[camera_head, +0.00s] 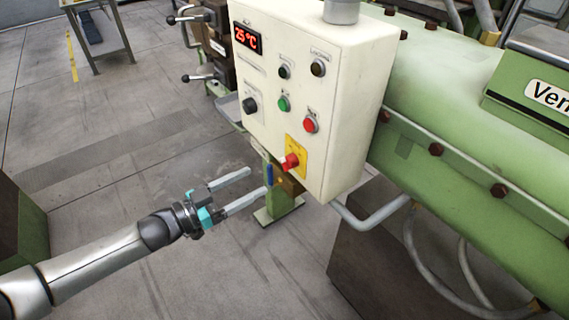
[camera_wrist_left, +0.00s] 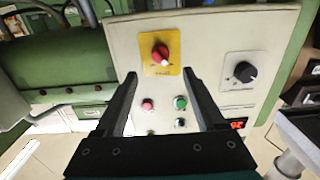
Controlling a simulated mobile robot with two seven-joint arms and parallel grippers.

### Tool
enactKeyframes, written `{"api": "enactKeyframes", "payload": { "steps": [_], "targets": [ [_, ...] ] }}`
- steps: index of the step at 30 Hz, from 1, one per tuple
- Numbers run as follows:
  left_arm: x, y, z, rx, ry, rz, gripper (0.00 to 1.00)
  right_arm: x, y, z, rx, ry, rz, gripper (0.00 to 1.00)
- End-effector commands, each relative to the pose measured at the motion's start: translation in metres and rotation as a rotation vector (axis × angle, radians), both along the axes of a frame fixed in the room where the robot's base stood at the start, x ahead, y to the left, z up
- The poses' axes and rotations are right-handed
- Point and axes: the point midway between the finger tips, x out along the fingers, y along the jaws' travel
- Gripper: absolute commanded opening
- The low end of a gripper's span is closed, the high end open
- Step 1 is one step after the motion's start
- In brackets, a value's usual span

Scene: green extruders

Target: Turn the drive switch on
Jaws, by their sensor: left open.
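A cream control box (camera_head: 340,100) hangs on the green machine. On its lower front is a red rotary switch (camera_head: 291,161) on a yellow plate. A black knob (camera_head: 250,105) sits at the left of the panel. I cannot read which control is labelled as the drive switch. My left gripper (camera_head: 258,181) is open and empty, in front of the panel near its lower part, not touching it. In the left wrist view the panel appears upside down. There, the red switch (camera_wrist_left: 160,54) shows just beyond the open fingertips, and the black knob (camera_wrist_left: 245,71) is to the right. My right gripper is not seen.
The panel also carries a green button (camera_head: 284,103), a red button (camera_head: 311,123), a black control (camera_head: 284,72), a dark lamp (camera_head: 318,68) and a red temperature display (camera_head: 247,38). A bent grey pipe (camera_head: 372,215) runs below the box.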

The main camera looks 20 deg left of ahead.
Motion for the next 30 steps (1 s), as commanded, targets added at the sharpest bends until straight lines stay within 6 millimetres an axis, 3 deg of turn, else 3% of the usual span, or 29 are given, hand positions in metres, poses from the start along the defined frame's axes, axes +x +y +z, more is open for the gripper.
{"api": "enactKeyframes", "payload": {
  "steps": [18, 30],
  "targets": [
    [0.071, -0.055, 0.0, -0.001, -0.002, 0.001, 0.72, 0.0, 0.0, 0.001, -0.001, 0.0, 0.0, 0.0],
    [0.08, -0.063, 0.0, 0.001, 0.0, 0.001, 0.72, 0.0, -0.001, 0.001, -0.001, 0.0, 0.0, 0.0]
  ]
}}
